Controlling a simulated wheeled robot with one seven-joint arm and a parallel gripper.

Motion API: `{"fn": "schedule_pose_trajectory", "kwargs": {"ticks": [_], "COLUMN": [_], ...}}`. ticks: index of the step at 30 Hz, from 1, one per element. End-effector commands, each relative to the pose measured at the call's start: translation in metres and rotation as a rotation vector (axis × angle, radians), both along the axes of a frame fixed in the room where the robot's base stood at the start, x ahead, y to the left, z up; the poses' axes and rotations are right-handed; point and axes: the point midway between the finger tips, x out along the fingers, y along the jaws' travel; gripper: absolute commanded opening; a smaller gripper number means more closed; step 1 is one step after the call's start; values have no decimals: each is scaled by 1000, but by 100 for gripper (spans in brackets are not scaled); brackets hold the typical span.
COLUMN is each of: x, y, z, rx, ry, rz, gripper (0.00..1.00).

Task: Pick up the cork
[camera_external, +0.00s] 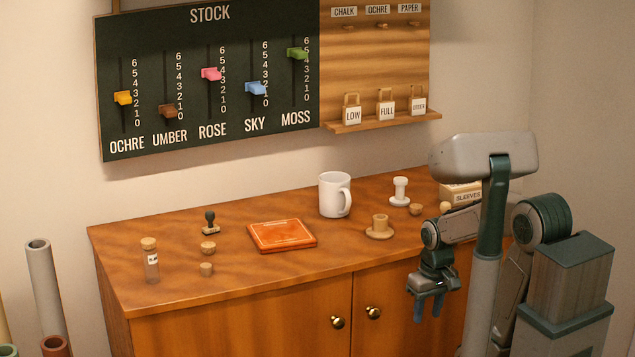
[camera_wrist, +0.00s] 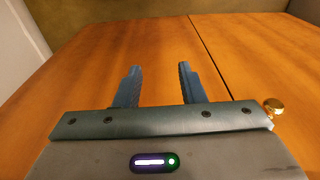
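A small tan cork-like piece (camera_external: 206,269) stands on the cabinet top at the left, near the front edge. A wider tan cork-like piece (camera_external: 208,248) lies just behind it, and a third (camera_external: 416,209) sits at the right behind a spool-shaped tan piece (camera_external: 379,226). A glass vial (camera_external: 150,265) at the far left has a cork-like stopper in its mouth. I cannot tell which is the task's cork. My gripper (camera_external: 429,310) hangs in front of the cabinet, below its top, far right of the left pieces. In the wrist view, its fingers (camera_wrist: 160,68) are apart and empty, facing the wooden doors.
An orange-red flat block (camera_external: 282,236), a white mug (camera_external: 335,195), a dark-handled stamp (camera_external: 210,222), a white spool (camera_external: 400,191) and a SLEEVES box (camera_external: 459,194) stand on the top (camera_external: 300,273). Brass knobs (camera_external: 337,322) stick out of the doors. Front-middle is clear.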

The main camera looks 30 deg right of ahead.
Motion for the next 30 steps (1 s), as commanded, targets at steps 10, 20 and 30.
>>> {"fn": "schedule_pose_trajectory", "kwargs": {"ticks": [10,20,30], "x": [0,0,0], "y": [0,0,0], "z": [0,0,37], "rx": [0,0,1], "ry": [0,0,-7], "rz": [0,0,-1], "gripper": [36,56,56]}}
